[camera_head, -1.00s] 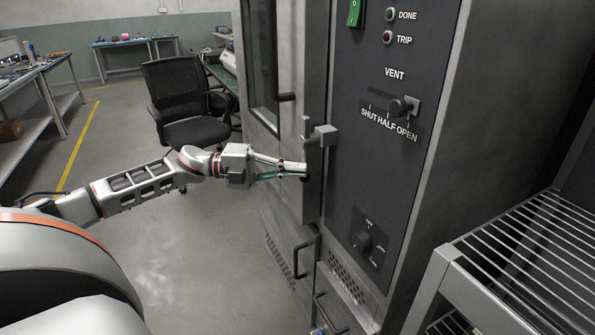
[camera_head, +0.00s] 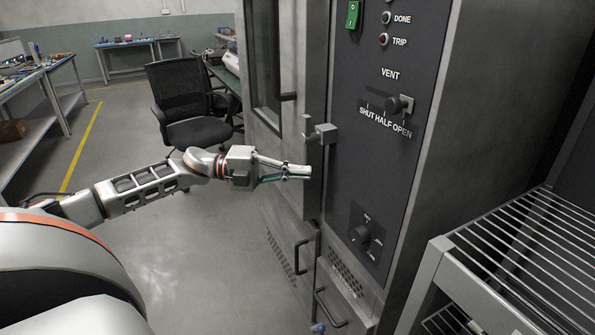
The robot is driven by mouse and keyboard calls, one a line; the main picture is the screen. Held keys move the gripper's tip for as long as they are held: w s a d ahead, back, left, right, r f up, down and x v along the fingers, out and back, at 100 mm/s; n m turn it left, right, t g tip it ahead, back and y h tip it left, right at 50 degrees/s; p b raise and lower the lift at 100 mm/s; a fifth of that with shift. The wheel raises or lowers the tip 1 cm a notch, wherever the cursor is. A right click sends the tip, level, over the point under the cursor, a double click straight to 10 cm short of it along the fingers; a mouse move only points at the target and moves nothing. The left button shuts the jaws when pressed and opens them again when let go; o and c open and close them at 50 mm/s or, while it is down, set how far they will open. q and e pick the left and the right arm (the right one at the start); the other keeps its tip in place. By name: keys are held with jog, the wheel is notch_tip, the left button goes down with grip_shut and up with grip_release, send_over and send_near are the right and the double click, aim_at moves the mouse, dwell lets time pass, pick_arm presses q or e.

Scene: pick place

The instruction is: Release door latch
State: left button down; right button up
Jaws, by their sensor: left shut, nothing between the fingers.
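The grey metal cabinet has a tall door (camera_head: 287,150) with a window on its left part. The door latch (camera_head: 322,134) is a grey block with a short upright lever at the door's right edge, beside the dark control panel. My left gripper (camera_head: 308,172) is shut and empty, with its fingertips just below the latch and in front of the door edge. I cannot tell whether the fingertips touch the door. My right gripper is not in view.
The control panel (camera_head: 375,170) carries a green switch (camera_head: 353,14), a vent slider (camera_head: 397,104) and a dial (camera_head: 361,235). A wire rack (camera_head: 520,250) stands at the right. A black office chair (camera_head: 188,100) stands behind my left arm.

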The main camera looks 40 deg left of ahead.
pick_arm(q)
jog(key=p+v, duration=0.2)
jog(key=v, duration=0.7)
jog(key=shift+s+f, duration=0.15)
jog(key=shift+s, duration=0.45)
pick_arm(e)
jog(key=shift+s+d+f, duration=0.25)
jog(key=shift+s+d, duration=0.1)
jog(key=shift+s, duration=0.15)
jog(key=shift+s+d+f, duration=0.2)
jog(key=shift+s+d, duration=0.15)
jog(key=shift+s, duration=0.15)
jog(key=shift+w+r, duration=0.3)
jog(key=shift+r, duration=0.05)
